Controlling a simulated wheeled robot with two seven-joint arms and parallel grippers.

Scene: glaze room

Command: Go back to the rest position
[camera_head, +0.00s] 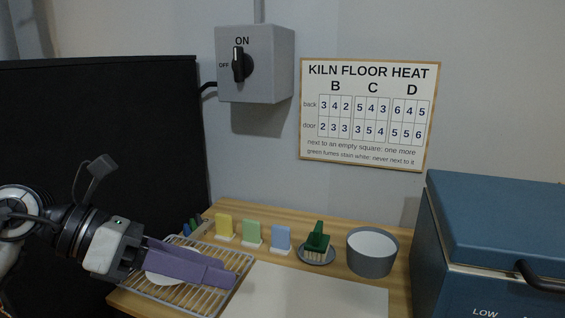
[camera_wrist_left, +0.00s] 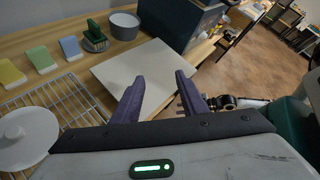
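My left gripper (camera_head: 225,277) reaches in from the left in the head view, with its purple fingers above the wire rack (camera_head: 243,262). In the left wrist view the two fingers (camera_wrist_left: 159,84) stand apart with nothing between them, over the pale board (camera_wrist_left: 130,72). A white round plate (camera_head: 160,280) on the rack is partly hidden behind the gripper in the head view; it shows more fully in the left wrist view (camera_wrist_left: 25,140). My right gripper cannot be made out in either view.
Yellow (camera_head: 224,226), green (camera_head: 252,233) and blue (camera_head: 281,238) tiles stand along the back of the table. A green brush (camera_head: 317,240) on a grey dish and a grey bowl (camera_head: 371,263) stand right of them. A blue kiln (camera_head: 500,225) bounds the right side.

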